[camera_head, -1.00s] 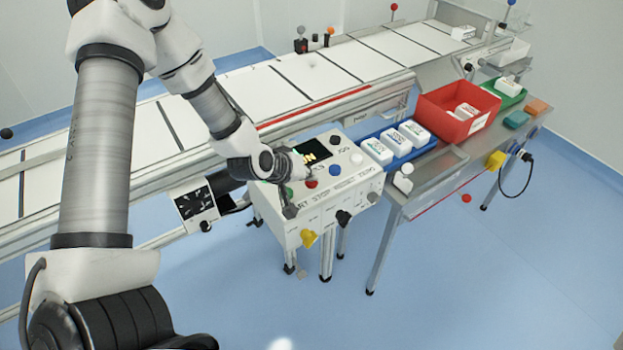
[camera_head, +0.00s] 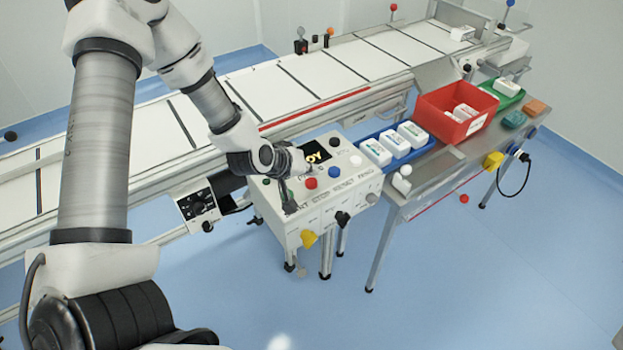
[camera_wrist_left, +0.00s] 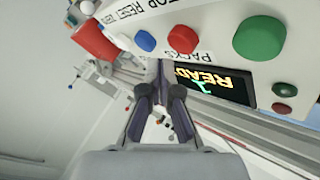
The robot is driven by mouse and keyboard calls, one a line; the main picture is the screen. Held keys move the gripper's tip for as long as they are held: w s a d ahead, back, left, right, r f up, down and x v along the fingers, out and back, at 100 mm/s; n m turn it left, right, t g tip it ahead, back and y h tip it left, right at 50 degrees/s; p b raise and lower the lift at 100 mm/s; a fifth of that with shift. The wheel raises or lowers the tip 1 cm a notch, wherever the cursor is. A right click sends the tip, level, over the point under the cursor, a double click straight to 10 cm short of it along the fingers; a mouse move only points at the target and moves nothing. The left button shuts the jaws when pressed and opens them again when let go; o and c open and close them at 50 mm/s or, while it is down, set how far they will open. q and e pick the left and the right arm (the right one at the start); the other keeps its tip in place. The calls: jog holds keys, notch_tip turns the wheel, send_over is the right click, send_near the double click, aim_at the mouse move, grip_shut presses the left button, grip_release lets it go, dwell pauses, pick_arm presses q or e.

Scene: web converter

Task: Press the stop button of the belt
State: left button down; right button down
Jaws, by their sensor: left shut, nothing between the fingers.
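The control box (camera_head: 320,215) stands in front of the belt, with coloured buttons on its sloped top. The red stop button (camera_head: 311,183) sits between the blue button (camera_head: 334,171) and the green start button, which my gripper mostly hides in the head view. In the left wrist view the red button (camera_wrist_left: 183,39) is between the blue (camera_wrist_left: 145,41) and green (camera_wrist_left: 260,38) buttons. My left gripper (camera_head: 289,207) is over the left part of the panel, left of the red button. In the wrist view its fingers (camera_wrist_left: 160,88) are together and empty. Contact with the panel cannot be told.
The display (camera_wrist_left: 213,83) reads READY. A white button (camera_head: 356,160) and a black knob (camera_head: 334,142) are on the same panel. The belt (camera_head: 270,90) runs behind. A blue tray (camera_head: 419,149) with white packs and a red bin (camera_head: 440,120) stand to the right.

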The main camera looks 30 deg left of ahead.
aim_at(309, 183)
pick_arm(q)
jog(key=shift+r+p, duration=1.8)
jog(key=shift+r, duration=0.55)
jog(key=shift+f, duration=0.1)
jog(key=shift+s, duration=0.1)
